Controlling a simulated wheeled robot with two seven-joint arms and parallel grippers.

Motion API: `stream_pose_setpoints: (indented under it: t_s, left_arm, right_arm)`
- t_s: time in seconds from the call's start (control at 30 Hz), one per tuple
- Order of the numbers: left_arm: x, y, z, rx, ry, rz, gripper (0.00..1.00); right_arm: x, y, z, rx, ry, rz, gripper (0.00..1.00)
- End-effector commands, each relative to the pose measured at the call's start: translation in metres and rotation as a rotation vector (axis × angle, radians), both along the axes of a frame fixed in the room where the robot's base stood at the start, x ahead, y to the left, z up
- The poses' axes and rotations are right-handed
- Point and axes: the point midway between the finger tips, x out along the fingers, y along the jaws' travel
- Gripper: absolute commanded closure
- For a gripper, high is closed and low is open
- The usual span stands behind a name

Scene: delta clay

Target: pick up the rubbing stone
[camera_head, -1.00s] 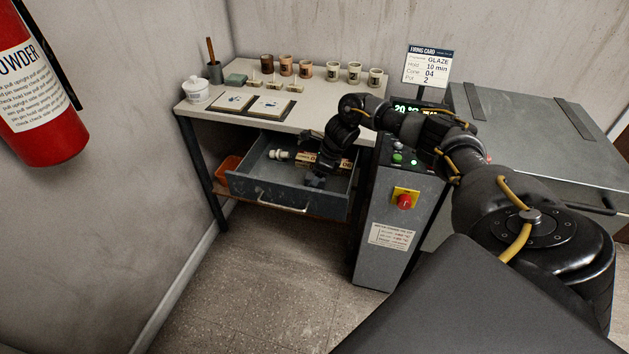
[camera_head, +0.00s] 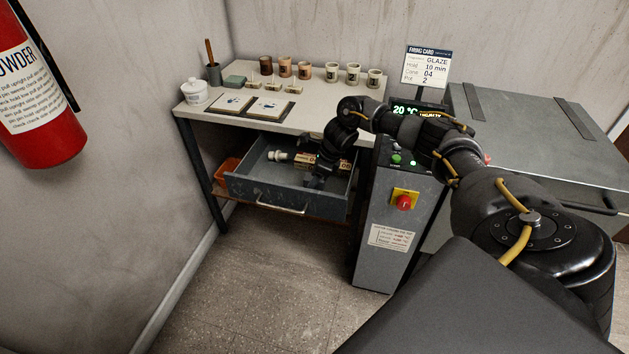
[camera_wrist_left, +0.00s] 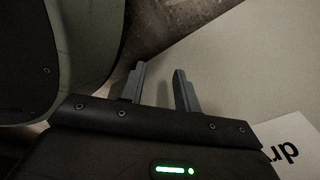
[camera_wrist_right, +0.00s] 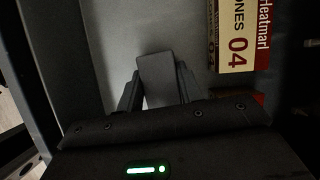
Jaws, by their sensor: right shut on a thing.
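The rubbing stone (camera_wrist_right: 156,80) is a plain grey block in the right wrist view. It stands between the fingers of my right gripper (camera_wrist_right: 157,92), which is shut on it. In the head view this gripper (camera_head: 316,181) is down inside the open drawer (camera_head: 270,190), near its front right part. The stone is hard to make out there, and I cannot tell whether it touches the drawer floor. My left gripper (camera_wrist_left: 158,85) is open and empty in the left wrist view; it is outside the head view.
A labelled box (camera_wrist_right: 238,38) marked 04 lies in the drawer beside my right gripper. A pale bottle-like item (camera_head: 278,155) lies left of it. The worktable (camera_head: 310,115) above holds cups, tiles and a lidded jar (camera_head: 195,91). A grey control cabinet (camera_head: 385,220) stands close on the right.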

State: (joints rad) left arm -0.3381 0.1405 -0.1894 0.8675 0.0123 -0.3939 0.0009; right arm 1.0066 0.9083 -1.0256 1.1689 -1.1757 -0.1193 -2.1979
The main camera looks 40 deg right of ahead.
Motion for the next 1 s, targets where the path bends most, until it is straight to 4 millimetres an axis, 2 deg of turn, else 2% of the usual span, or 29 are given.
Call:
stream_pose_setpoints:
  t_s: [0.23,0.4,0.47,0.7,0.8,1.0]
  left_arm:
    - [-0.002,0.000,0.002,-0.001,-0.003,0.000,0.68]
    - [-0.031,0.015,-0.002,0.016,0.025,-0.007,0.68]
    - [-0.042,0.016,0.006,0.015,0.030,-0.008,0.68]
    - [-0.053,-0.027,0.062,-0.044,0.037,0.003,0.68]
    - [-0.056,-0.038,0.080,-0.060,0.040,0.005,0.68]
    - [-0.054,-0.034,0.101,-0.055,0.038,0.005,0.68]
  right_arm:
    - [0.000,0.000,0.005,0.000,-0.001,0.000,0.92]
    - [0.001,0.000,0.019,0.000,-0.002,0.001,0.92]
    - [0.001,0.000,0.040,0.000,-0.004,0.002,0.92]
    - [-0.039,0.006,0.090,-0.002,0.001,0.003,0.92]
    - [-0.059,0.009,0.106,-0.002,0.003,0.004,0.92]
    - [-0.104,0.017,0.120,-0.002,0.002,0.003,0.92]
